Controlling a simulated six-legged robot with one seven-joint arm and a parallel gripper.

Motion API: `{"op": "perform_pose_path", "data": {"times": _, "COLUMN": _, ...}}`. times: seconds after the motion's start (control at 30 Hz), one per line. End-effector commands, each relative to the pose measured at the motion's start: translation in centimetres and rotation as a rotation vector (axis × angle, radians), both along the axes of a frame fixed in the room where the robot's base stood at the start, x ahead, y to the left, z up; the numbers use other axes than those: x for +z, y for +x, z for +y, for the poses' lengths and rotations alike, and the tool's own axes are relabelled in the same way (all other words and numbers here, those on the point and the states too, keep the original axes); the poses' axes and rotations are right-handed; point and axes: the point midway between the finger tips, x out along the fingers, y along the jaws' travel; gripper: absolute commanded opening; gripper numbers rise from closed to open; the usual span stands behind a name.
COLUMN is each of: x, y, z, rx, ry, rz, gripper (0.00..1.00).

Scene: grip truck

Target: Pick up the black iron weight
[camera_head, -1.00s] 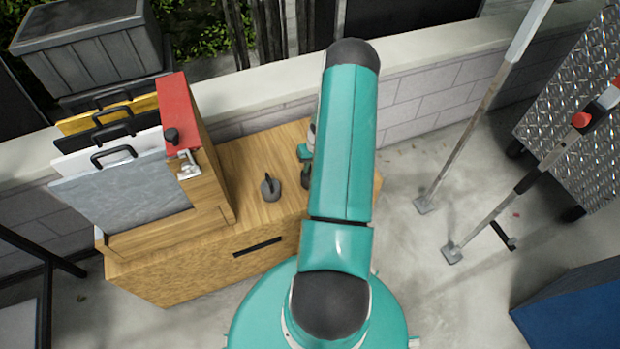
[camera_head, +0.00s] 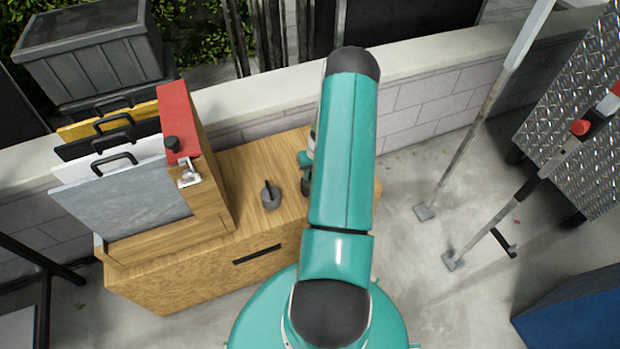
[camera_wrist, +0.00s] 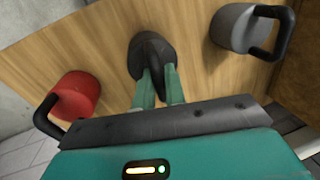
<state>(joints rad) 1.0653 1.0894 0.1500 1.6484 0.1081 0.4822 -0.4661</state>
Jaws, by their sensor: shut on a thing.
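The black iron weight (camera_wrist: 146,50) stands on the wooden surface in the middle of the wrist view. My gripper (camera_wrist: 158,84) is shut on its handle, with the green fingers on either side of it. The weight's base appears to rest on the wood; I cannot tell whether it is lifted. In the head view my arm covers most of the gripper, and only a small dark part of the weight (camera_head: 305,186) shows beside the arm.
A grey weight (camera_wrist: 236,27) stands to the right and a red weight (camera_wrist: 77,95) to the left in the wrist view. The grey weight also shows on the wooden cabinet (camera_head: 240,160) in the head view. A rack of handled panels (camera_head: 125,205) stands at its left end.

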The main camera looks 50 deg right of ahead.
Motion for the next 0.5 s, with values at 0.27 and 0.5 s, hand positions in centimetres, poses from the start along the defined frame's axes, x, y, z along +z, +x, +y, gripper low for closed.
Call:
{"op": "perform_pose_path", "data": {"times": 0.27, "x": 3.0, "y": 0.2, "z": -0.2, "rx": 0.000, "ry": -0.005, "rz": -0.004, "gripper": 0.00}}
{"op": "perform_pose_path", "data": {"times": 0.5, "x": 6.7, "y": -2.2, "z": 1.7, "rx": 0.000, "ry": -0.005, "rz": -0.003, "gripper": 0.00}}
